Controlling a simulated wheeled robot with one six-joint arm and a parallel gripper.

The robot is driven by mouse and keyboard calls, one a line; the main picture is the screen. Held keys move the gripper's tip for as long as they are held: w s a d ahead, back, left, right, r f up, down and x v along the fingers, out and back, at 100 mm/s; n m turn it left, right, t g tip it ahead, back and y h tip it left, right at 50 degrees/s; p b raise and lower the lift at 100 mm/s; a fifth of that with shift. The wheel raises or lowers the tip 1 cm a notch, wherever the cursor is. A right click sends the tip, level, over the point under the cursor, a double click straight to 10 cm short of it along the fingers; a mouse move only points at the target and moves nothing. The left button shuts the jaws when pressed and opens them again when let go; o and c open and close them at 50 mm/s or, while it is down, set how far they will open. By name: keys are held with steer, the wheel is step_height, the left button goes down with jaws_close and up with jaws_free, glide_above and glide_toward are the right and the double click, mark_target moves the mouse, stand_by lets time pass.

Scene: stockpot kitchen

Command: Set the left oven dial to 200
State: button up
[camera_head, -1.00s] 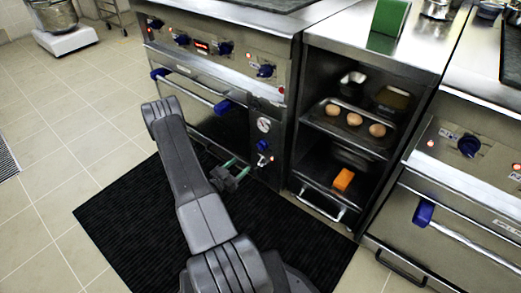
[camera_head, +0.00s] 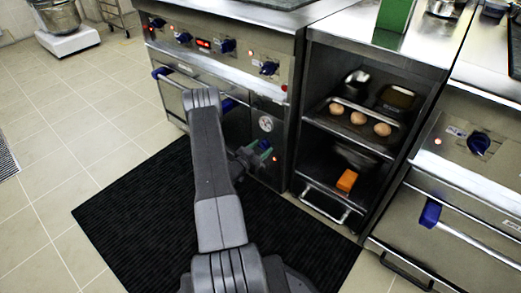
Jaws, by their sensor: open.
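My gripper (camera_head: 258,156) is low in front of the oven's right side panel, below the round gauge (camera_head: 266,124) and below the dial row. Its green-tipped fingers are small in view; it is open, with nothing seen between them. My arm covers part of the oven door and its handle.
An open steel cabinet (camera_head: 299,150) with eggs on a tray (camera_head: 345,128) and an orange block (camera_head: 347,180) stands right of the oven.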

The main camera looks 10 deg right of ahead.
steer(key=c, duration=1)
steer(key=shift+f, duration=0.1)
steer(key=m+b, duration=0.2)
steer(key=b, duration=0.1)
steer(key=shift+f+m, duration=0.15)
steer(key=shift+m, duration=0.25)
steer(key=m+b, duration=0.2)
steer(key=shift+m+b, duration=0.3)
steer(key=shift+b, duration=0.05)
steer(key=m+b, duration=0.1)
steer(key=m, duration=0.2)
steer(key=shift+r, duration=0.2)
steer(key=shift+m, duration=1.7)
